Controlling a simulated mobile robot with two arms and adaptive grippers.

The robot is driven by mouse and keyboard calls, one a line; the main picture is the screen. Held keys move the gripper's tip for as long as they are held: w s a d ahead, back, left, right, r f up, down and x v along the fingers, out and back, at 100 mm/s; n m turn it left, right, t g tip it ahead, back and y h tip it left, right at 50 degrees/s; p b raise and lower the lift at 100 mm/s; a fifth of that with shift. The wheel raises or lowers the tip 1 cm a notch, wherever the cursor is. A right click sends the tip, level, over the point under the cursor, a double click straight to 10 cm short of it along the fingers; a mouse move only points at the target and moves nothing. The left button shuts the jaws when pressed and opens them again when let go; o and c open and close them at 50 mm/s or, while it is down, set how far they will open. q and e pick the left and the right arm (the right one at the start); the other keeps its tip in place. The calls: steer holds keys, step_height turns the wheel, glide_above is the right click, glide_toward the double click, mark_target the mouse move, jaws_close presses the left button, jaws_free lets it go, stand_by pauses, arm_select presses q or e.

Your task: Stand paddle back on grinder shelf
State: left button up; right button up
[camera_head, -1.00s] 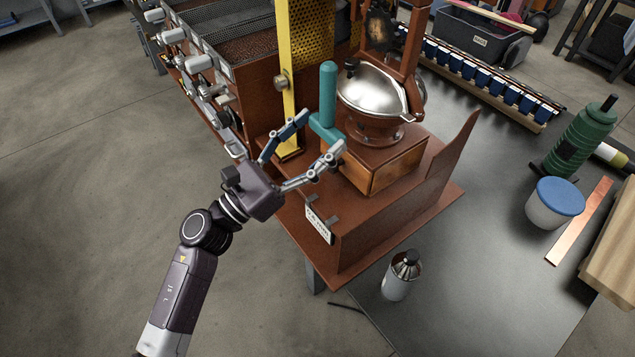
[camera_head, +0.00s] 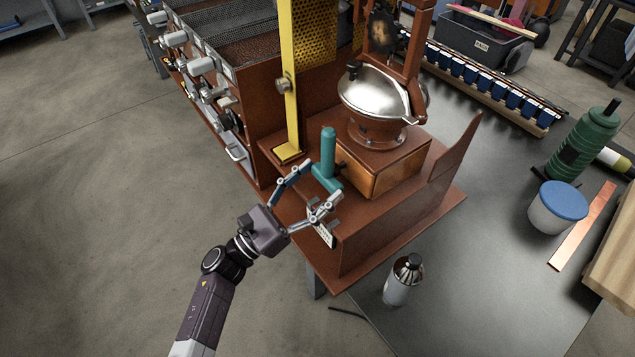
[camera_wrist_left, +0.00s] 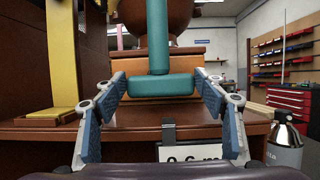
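The teal paddle (camera_head: 328,150) is upright, with its handle up and its crossbar low, in front of the grinder's wooden drawer. In the left wrist view the paddle (camera_wrist_left: 160,86) is centred, and the finger pads close on the two ends of its crossbar. My left gripper (camera_head: 321,181) is spread wide around that crossbar. The rust-brown grinder shelf (camera_head: 291,210) lies under the paddle; I cannot tell whether the crossbar touches it. The grinder (camera_head: 378,92) has a silver domed lid. My right gripper is not in view.
A yellow upright post (camera_head: 291,85) stands left of the paddle. A blue-lidded tub (camera_head: 558,207) and a green flask (camera_head: 583,143) are at the right. The grey tabletop between is clear.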

arm_select(q)
steer(key=o, duration=0.4)
steer(key=shift+o, duration=0.2)
steer(key=shift+s+a+f, duration=0.1)
steer(key=shift+f, duration=0.05)
steer(key=s+a+b, duration=0.2)
steer(key=s+a, duration=0.5)
steer(key=a, duration=0.3)
steer(key=shift+s+a, duration=0.2)
steer(key=shift+s, duration=0.1)
steer(key=shift+f, duration=0.1)
